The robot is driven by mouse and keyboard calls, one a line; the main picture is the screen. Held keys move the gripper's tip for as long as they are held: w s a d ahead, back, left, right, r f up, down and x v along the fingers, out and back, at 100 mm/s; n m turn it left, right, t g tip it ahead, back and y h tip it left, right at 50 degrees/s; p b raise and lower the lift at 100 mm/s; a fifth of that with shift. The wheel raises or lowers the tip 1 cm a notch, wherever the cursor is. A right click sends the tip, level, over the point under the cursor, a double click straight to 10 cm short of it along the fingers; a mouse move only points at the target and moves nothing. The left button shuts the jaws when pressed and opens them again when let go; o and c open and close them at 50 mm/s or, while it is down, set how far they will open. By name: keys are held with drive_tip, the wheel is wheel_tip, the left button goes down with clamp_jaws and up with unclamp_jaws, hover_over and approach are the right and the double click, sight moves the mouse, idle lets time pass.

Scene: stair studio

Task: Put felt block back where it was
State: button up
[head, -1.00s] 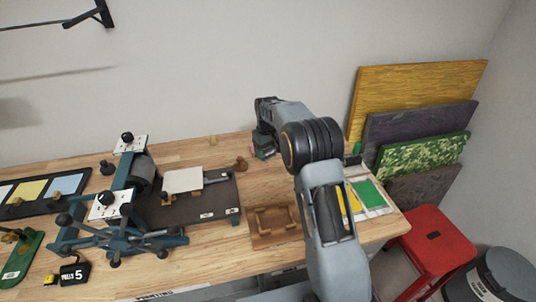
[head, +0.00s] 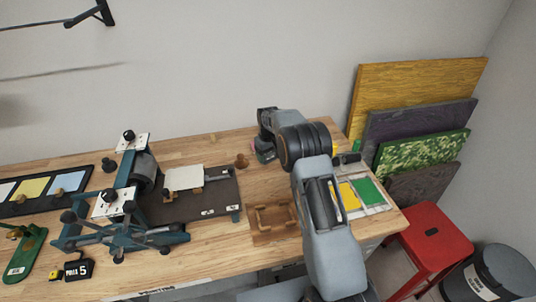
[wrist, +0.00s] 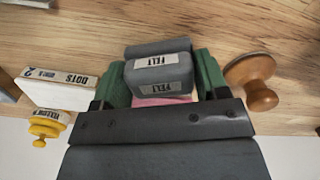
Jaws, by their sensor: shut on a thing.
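The felt block (wrist: 158,72) is a dark grey block with white FELT labels on two of its faces. In the wrist view it sits between the green fingers of my gripper (wrist: 162,80), which are shut on it. A pink surface shows just under the block, and I cannot tell whether the two touch. In the head view my gripper (head: 265,150) is over the back of the wooden bench (head: 225,148), right of a round wooden knob (head: 242,161). The block is hard to make out there.
The knob also shows close beside the right finger in the wrist view (wrist: 250,80). A white DOTS block (wrist: 60,90) and yellow knob (wrist: 42,128) are at its left. On the bench stand a press (head: 125,205), an empty-looking wooden cradle (head: 273,222) and a colour-swatch tray (head: 378,208).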

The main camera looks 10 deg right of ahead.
drive_tip(key=shift+f, duration=0.15)
drive_tip(key=o, duration=1)
drive_tip(key=shift+c, duration=0.2)
drive_tip(key=s+r+b, duration=0.1)
drive_tip(key=s+r, duration=0.2)
drive_tip(key=r, duration=0.6)
drive_tip(key=s+r, duration=0.2)
drive_tip(key=r, duration=0.7)
drive_tip(key=s+r+m+t, duration=0.2)
drive_tip(key=s+r, duration=0.3)
drive_tip(key=s, duration=0.6)
drive_tip(key=s+f+m+t, duration=0.1)
drive_tip(key=s+f, duration=0.1)
drive_tip(key=s, duration=0.6)
drive_tip(key=s+f+m+t, duration=0.1)
drive_tip(key=s+f, duration=0.1)
drive_tip(key=s, duration=0.7)
drive_tip(key=shift+s+f, duration=0.25)
drive_tip(key=shift+s, duration=0.05)
